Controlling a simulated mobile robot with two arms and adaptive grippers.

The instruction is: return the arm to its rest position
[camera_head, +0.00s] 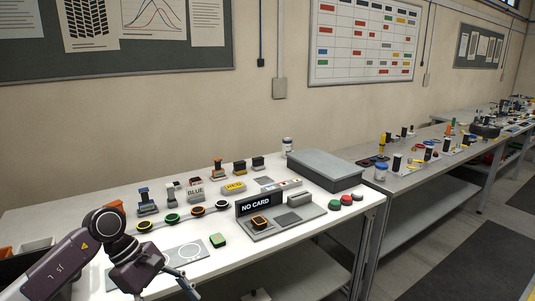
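My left arm (75,255) comes in from the lower left corner, over the left front of the white workbench (320,225). It bends at a dark round joint and points down to the right. My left gripper (190,288) is at the bench's front edge, partly cut off by the bottom of the picture. I see thin metal finger parts, but not whether they are open or shut. Nothing is clearly seen in it. My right arm and gripper are not in view.
Behind are a "NO CARD" display unit (259,203), colored buttons, stamps, and a grey box (325,170). A second bench (415,172) with many small items stands to the right. Floor (470,265) is clear at lower right.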

